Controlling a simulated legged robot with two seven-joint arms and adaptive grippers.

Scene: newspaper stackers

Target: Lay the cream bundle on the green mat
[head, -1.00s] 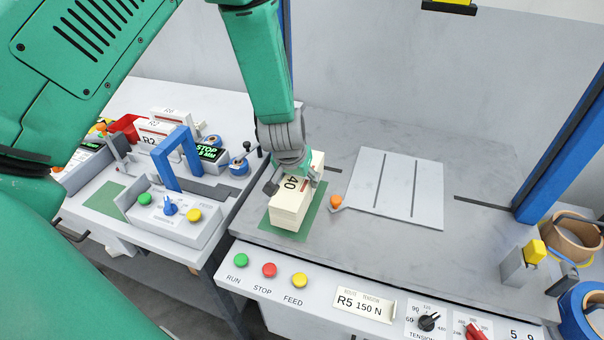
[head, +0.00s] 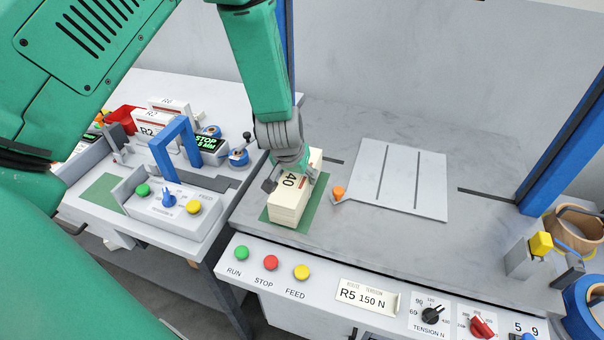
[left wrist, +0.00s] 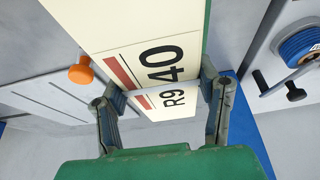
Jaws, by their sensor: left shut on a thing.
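The cream bundle (head: 289,207) is a stack with a printed top reading 40, and in the left wrist view (left wrist: 125,25) its label reads R9 40. It is over the green mat (head: 310,218), whose edges show around it; I cannot tell whether it touches the mat. My left gripper (head: 290,182) is shut on the bundle, with one finger on each side. Both fingers of the left gripper (left wrist: 163,105) also show in the left wrist view. My right gripper is not in view.
An orange knob (head: 338,192) and a grey grooved plate (head: 400,180) are right of the mat. A panel with green, red and yellow buttons (head: 271,263) runs along the front. A blue arch (head: 170,150) stands on the left machine. Tape rolls (head: 580,230) sit at far right.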

